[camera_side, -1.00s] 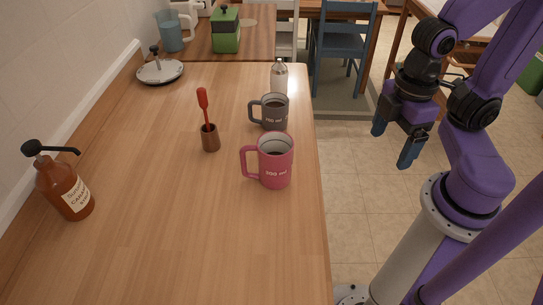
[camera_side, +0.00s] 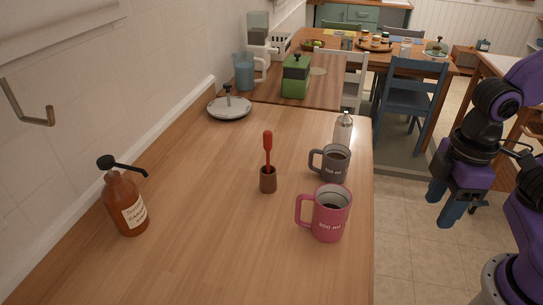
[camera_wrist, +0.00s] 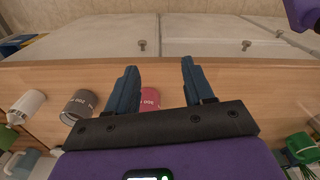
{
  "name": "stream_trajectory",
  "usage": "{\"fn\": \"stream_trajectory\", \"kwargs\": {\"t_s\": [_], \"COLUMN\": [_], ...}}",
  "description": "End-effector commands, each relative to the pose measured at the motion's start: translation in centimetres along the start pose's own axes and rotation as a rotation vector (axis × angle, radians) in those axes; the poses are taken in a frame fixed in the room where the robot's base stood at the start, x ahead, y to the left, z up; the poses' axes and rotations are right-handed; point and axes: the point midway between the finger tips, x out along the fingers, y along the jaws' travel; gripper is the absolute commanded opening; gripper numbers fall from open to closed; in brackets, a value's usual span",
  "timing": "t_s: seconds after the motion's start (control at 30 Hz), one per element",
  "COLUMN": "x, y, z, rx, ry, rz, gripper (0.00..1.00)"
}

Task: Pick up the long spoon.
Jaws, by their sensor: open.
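A red long-handled utensil (camera_side: 267,150), which seems to be the long spoon, stands nearly upright in a small brown cup (camera_side: 268,180) on the wooden counter. Its lower end is hidden in the cup. My gripper (camera_side: 442,205) is open and empty, off the counter's right edge and well apart from the utensil. In the wrist view its two blue fingers (camera_wrist: 159,72) are spread, with nothing held between them. The utensil is not distinguishable in the wrist view.
A brown pump bottle (camera_side: 125,205) is at left, a lid (camera_side: 229,108) behind. The counter's front is clear.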

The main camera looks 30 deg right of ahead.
Motion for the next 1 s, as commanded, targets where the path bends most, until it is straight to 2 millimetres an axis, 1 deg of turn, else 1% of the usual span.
{"fn": "stream_trajectory", "kwargs": {"t_s": [0.03,0.2,0.27,0.3,0.37,0.4,0.5,0.7,0.8,1.0], "x": [-0.7,-3.1,-3.9,-4.4,-5.1,-5.6,-6.7,-8.7,-9.5,-10.8], "y": [0.4,2.3,3.0,3.6,4.4,4.9,6.4,9.6,11.2,14.5], "z": [-1.9,-8.1,-10.2,-11.6,-13.6,-14.9,-18.0,-23.5,-25.9,-29.8], "rx": [0.063,0.323,0.413,0.475,0.566,0.628,0.779,1.084,1.237,1.542], "ry": [0.001,-0.002,-0.004,-0.004,-0.006,-0.006,-0.007,-0.011,-0.012,-0.013], "rz": [0.001,0.003,0.005,0.005,0.007,0.007,0.009,0.014,0.017,0.022], "gripper": [0.52,0.52,0.52,0.52,0.52,0.52,0.52,0.52,0.52,0.52]}}
